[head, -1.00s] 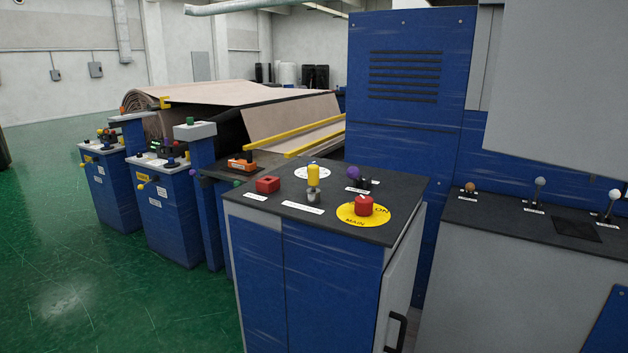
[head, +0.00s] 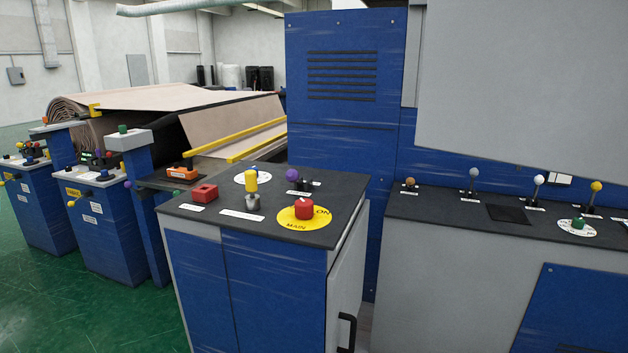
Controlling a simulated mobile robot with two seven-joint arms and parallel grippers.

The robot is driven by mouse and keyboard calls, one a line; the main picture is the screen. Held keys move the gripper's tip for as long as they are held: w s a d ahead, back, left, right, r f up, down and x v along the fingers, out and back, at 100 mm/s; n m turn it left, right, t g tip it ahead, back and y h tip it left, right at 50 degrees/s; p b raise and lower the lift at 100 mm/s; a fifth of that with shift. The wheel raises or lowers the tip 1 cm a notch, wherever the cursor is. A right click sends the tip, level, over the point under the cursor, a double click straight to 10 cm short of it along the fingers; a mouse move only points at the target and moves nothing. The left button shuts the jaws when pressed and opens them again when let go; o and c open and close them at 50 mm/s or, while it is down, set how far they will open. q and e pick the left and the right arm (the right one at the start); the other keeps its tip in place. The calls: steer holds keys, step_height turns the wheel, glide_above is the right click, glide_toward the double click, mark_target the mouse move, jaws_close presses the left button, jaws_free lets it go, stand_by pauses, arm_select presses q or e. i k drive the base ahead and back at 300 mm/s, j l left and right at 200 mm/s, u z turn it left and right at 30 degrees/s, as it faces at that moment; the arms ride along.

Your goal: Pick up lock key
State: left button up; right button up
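I cannot tell for certain which part is the lock key. On the black top of the blue cabinet (head: 233,203), a yellow-capped piece (head: 251,181) stands upright beside a short metal cylinder (head: 253,201). A red knob (head: 304,209) sits on a yellow disc (head: 313,223) marked MAIN and ON. A red block (head: 205,193) lies near the left corner of the top. A purple ball knob (head: 292,175) is at the back. Neither of my grippers shows in the head view.
A tall blue cabinet (head: 340,115) stands behind. A grey console (head: 470,265) with several levers is at the right. Green floor (head: 60,315) is free at the lower left.

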mark_target(250, 175)
steer(key=i+j+z, duration=0.15)
steer(key=j+z, duration=0.25)
steer(key=i+j+z, duration=0.1)
steer(key=j+z, duration=0.65)
steer(key=j, duration=0.4)
steer(key=j+z, duration=0.3)
steer(key=j, duration=1.45)
